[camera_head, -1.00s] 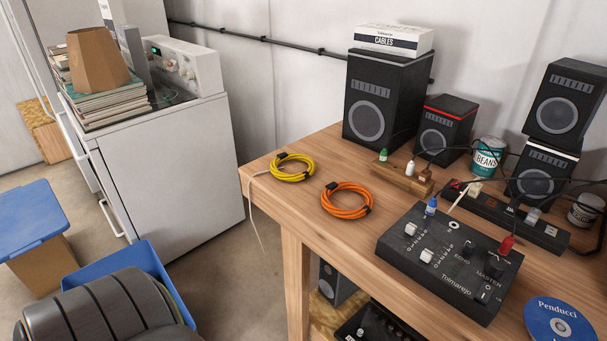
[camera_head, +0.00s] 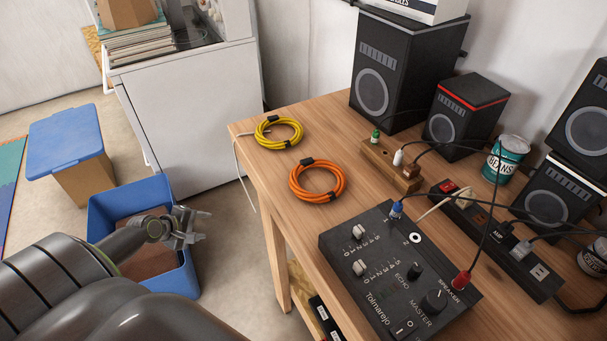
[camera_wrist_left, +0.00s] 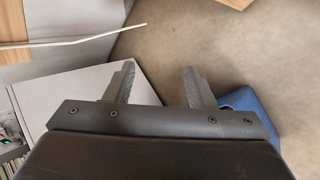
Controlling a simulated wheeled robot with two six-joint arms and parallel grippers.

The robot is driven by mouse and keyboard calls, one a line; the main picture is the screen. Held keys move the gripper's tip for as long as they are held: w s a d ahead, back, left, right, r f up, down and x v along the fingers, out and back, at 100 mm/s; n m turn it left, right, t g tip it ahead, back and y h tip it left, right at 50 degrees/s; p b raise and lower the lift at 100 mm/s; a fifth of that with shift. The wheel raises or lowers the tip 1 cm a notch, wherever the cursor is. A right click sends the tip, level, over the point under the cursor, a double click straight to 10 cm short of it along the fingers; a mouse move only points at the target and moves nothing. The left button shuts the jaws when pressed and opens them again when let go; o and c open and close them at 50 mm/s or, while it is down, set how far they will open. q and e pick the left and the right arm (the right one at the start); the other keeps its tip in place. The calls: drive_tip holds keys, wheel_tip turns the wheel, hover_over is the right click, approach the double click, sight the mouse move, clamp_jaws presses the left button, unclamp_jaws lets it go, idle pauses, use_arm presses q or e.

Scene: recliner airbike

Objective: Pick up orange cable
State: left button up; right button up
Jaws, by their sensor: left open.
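The orange cable (camera_head: 292,182) lies coiled flat on the wooden table (camera_head: 262,177), near its left edge, with a black tie on it. My left gripper (camera_head: 204,226) is open and empty, off the table to the left, in front of a blue bin. In the left wrist view the left gripper's two fingers (camera_wrist_left: 158,82) are apart with nothing between them; the orange cable does not show there. My right gripper is not in view.
A yellow coiled cable (camera_head: 261,138) lies just behind the orange one, with a white cord hanging off the edge. A black mixer (camera_head: 340,243) stands at the near right. Speakers (camera_head: 405,66) stand behind. The blue bin (camera_head: 188,277) is on the floor.

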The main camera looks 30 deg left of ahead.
use_arm(q)
drive_tip(key=w+d+r+n+h+p, duration=0.1)
drive_tip(key=w+d+r+n+h, duration=0.15)
drive_tip(key=r, duration=0.55)
drive_tip(key=w+d+r+n+h, duration=0.15)
drive_tip(key=d+r, duration=0.25)
drive_tip(key=r, duration=0.4)
drive_tip(key=s+d+r+n+g+h+p, duration=0.15)
drive_tip(key=d+r+h, duration=0.35)
drive_tip(key=d+r, duration=0.65)
drive_tip(key=b, duration=0.3)
approach(312, 194)
drive_tip(key=shift+w+d+f+n, duration=0.25)
drive_tip(key=shift+w+d+f, duration=0.2)
drive_tip(key=shift+d, duration=0.15)
drive_tip(key=shift+w+d+f+n, duration=0.2)
drive_tip(key=shift+w+d+f, duration=0.2)
drive_tip(key=shift+d, duration=0.15)
drive_tip(key=shift+x, duration=3.35)
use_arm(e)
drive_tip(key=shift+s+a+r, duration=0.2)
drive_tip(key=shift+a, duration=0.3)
use_arm(q)
clamp_jaws()
